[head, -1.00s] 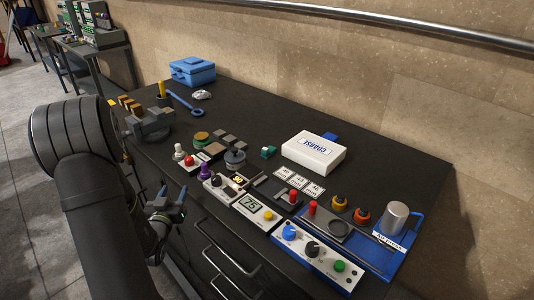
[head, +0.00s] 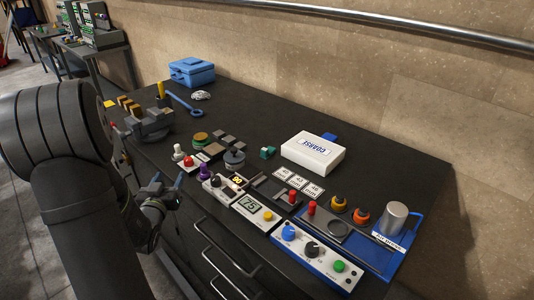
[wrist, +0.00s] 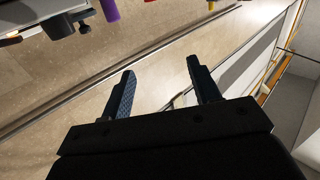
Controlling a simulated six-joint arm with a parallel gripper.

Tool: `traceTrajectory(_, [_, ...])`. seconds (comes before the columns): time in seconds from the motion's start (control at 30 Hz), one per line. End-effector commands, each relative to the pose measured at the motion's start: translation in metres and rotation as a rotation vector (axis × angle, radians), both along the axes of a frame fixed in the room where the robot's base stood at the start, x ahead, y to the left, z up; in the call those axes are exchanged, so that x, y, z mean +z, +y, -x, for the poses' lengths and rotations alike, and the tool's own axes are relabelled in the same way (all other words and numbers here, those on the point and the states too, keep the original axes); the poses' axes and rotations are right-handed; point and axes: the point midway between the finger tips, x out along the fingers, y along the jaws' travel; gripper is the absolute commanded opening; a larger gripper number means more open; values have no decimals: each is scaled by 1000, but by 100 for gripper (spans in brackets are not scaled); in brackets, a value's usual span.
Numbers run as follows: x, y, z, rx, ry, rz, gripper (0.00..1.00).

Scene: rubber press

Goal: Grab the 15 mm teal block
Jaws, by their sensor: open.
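My gripper (head: 168,184) is open and empty at the front edge of the bench, well to the left of and nearer than the teal block. The two fingers also show apart in the wrist view (wrist: 160,88), with nothing between them. The teal block is not seen in the wrist view.
The white box (head: 312,152) stands right of the block. A blue-based press with red handles (head: 312,208) is at right. A blue toolbox (head: 191,71) stands far back.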

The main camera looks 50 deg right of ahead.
Motion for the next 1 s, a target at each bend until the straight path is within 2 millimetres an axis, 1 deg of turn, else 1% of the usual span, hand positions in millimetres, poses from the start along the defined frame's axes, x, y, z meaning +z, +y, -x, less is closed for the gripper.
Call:
traceTrajectory(0.03, [21, 0, 0, -1, -10, 3, 56])
traceTrajectory(0.1, [43, 0, 0, 0, -10, 4, 56])
traceTrajectory(0.2, [70, 0, 0, -1, -8, 3, 56])
traceTrajectory(0.3, [94, 0, 0, -1, -8, 1, 56])
traceTrajectory(0.57, [149, 0, 0, 0, -6, 1, 56])
traceTrajectory(0.87, [145, -31, -59, 124, 10, -165, 56])
traceTrajectory(0.97, [145, -46, -78, 164, 27, -234, 56])
traceTrajectory(1.0, [144, -54, -86, 179, 37, -267, 56])
